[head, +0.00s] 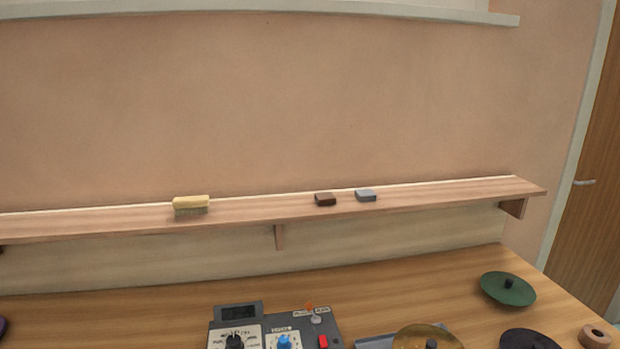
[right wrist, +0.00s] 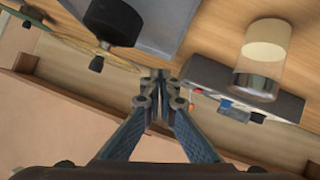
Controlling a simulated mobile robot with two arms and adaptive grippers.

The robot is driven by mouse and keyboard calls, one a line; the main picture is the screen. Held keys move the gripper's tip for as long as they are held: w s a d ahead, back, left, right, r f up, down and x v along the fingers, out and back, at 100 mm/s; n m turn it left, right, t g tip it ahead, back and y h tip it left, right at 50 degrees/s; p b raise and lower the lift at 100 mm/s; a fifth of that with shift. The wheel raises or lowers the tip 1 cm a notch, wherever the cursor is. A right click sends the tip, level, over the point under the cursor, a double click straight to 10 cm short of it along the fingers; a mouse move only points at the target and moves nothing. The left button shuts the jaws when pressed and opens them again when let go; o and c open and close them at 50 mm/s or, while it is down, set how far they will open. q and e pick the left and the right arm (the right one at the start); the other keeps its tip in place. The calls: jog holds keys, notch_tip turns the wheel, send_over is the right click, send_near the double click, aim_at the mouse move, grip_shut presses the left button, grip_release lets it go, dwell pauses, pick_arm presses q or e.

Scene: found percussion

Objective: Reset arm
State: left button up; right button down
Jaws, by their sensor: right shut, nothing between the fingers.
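My right gripper (right wrist: 158,82) shows in the right wrist view with its two dark fingers together and nothing between them. It is above the table, between a grey tray-like surface and a dark control box. Neither gripper shows in the head view, and my left gripper is in no view.
The table holds a control box (head: 270,330) with knobs, a green cymbal (head: 508,291), a gold cymbal (head: 415,338) and a wooden ring (head: 595,336). A cream-and-clear cylinder (right wrist: 264,50) appears near the gripper. A wall shelf (head: 440,198) bears a brush (head: 191,203) and two small blocks.

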jog(key=s+d+f+g, duration=0.1)
jog(key=s+f, duration=0.1)
jog(key=s, duration=0.1)
jog(key=s+f+m+g, duration=0.1)
jog(key=s+f, duration=0.1)
jog(key=s+d+f+g, duration=0.1)
jog(key=s+f, duration=0.2)
jog(key=shift+s+d+g, duration=0.3)
jog(key=shift+g, duration=0.1)
jog(key=s+d+f+m+g, duration=0.1)
jog(key=s+f+g, duration=0.45)
jog(key=s, duration=0.85)
notch_tip(320, 180, down, 27)
jog(key=s+b, duration=0.1)
jog(key=s+d+f+g+b, duration=0.1)
jog(key=s+d+f+g, duration=0.1)
jog(key=s+f, duration=1.5)
jog(key=shift+s+d+f+b, duration=0.3)
jog(key=shift+d+f, duration=0.2)
jog(key=shift+d, duration=0.2)
jog(key=shift+w, duration=0.1)
